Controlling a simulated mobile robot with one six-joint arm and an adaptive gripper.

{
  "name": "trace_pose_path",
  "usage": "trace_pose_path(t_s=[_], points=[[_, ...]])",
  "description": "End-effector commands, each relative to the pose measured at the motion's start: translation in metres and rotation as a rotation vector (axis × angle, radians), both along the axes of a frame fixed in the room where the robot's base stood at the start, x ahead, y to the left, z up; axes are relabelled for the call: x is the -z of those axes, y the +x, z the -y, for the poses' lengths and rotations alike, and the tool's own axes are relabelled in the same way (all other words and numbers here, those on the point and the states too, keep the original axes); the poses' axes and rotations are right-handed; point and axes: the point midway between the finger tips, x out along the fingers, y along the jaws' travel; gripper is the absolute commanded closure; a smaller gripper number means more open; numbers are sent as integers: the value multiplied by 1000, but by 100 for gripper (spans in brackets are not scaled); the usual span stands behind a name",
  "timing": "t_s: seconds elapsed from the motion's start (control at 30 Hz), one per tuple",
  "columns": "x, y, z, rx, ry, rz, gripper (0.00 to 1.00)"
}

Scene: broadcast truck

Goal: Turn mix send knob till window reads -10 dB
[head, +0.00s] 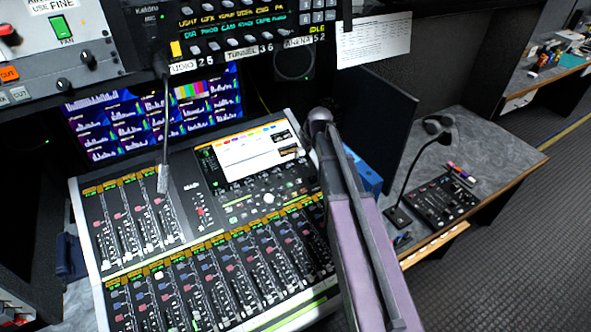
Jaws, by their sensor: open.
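A mixing console (98,268) fills the lower middle of the head view, tilted toward me. It has rows of faders, small buttons and small lit green windows. Its upper right part holds a lit screen (245,158) with a white panel. A pale round knob (268,198) sits below that screen. I cannot tell which knob is the mix send knob, and the window readings are too small to read. My arm's purple links rise from the bottom right to a grey joint beside the console's right edge and hide part of it. I cannot make out my gripper's fingers.
A gooseneck microphone (164,178) hangs in front of the console's upper left. Monitors (100,140) and a rack panel stand behind.

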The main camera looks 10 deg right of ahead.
Motion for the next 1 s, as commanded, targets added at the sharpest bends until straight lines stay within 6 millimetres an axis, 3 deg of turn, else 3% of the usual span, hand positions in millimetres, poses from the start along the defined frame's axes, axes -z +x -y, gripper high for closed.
trace_pose_path(t_s=[0.37, 1.0], points=[[17, 6, -2, 1, -1, -1, 37], [65, 24, -9, 2, -1, -1, 37]])
